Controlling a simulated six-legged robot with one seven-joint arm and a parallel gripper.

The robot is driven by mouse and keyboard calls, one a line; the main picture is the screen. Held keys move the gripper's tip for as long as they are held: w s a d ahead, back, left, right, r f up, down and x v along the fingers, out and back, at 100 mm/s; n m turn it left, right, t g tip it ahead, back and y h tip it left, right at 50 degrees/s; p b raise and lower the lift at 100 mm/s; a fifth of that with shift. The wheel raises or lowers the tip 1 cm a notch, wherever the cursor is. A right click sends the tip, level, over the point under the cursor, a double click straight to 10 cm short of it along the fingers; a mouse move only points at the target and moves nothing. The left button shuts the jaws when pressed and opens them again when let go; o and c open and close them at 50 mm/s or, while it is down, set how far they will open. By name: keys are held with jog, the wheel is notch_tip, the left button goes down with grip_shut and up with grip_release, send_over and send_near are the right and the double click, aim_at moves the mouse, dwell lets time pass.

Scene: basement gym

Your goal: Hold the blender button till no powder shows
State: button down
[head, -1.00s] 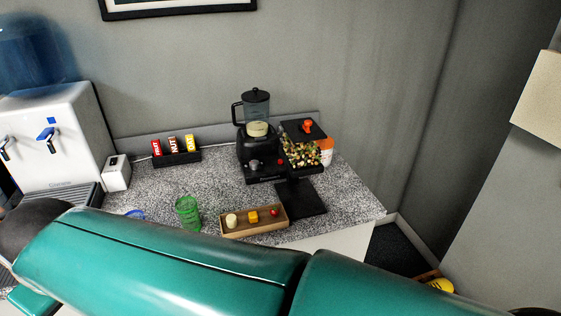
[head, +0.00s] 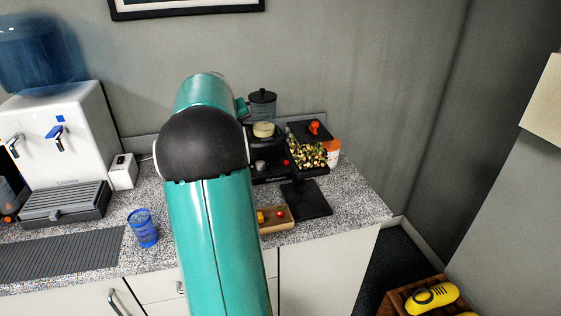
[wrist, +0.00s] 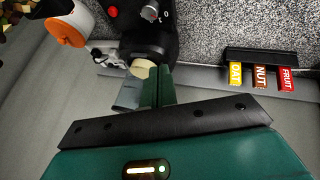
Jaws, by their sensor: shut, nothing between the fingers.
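The blender's clear jar (head: 262,103) with black lid stands on its black base (head: 270,178), a pale cream layer (head: 263,129) low in it. I cannot tell whether that is dry powder. On the base front are a grey knob (head: 260,166) and a red button (head: 285,162). In the wrist view the red button (wrist: 113,12) and knob (wrist: 151,13) lie at the top, beyond my fingers. My gripper (wrist: 158,72) is shut and empty, its tips overlapping the jar (wrist: 130,93) in view; contact is unclear. My arm hides most of the gripper in the head view.
A tray of mixed bits (head: 309,155) and an orange-white tub (head: 333,150) stand right of the blender. A wooden tray (head: 277,227) lies in front. A blue cup (head: 143,228) and water dispenser (head: 60,145) are left. A packet rack (wrist: 265,57) shows in the wrist view.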

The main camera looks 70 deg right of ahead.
jog(key=m+g, duration=0.2)
send_over(286, 162)
notch_tip(286, 162, down, 5)
jog(key=shift+f, duration=0.15)
jog(key=shift+s+f, duration=0.1)
jog(key=shift+f, duration=4.35)
jog(key=shift+f, duration=0.1)
jog(key=shift+f, duration=0.3)
jog(key=shift+f, duration=0.45)
dwell(1.4)
